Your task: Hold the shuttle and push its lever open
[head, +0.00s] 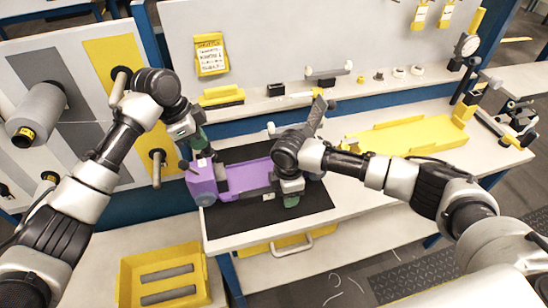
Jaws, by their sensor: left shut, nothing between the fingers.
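The purple shuttle (243,177) lies on a black mat (225,220) on the white bench. A short dark knobbed piece sticks up at its left end (184,165); I cannot tell whether it is the lever. My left gripper (199,147) is shut and empty, just above and behind the shuttle's left end. My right gripper (291,198) points down at the shuttle's right part and hides some of it. Its fingers are largely hidden, so I cannot tell whether it grips the shuttle.
A yellow tray (405,136) lies on the bench to the right. A shelf behind holds a yellow-and-black brush (221,96) and small parts. A panel with pegs and a grey roll (38,112) stands at left. A yellow bin (128,280) sits below at front left.

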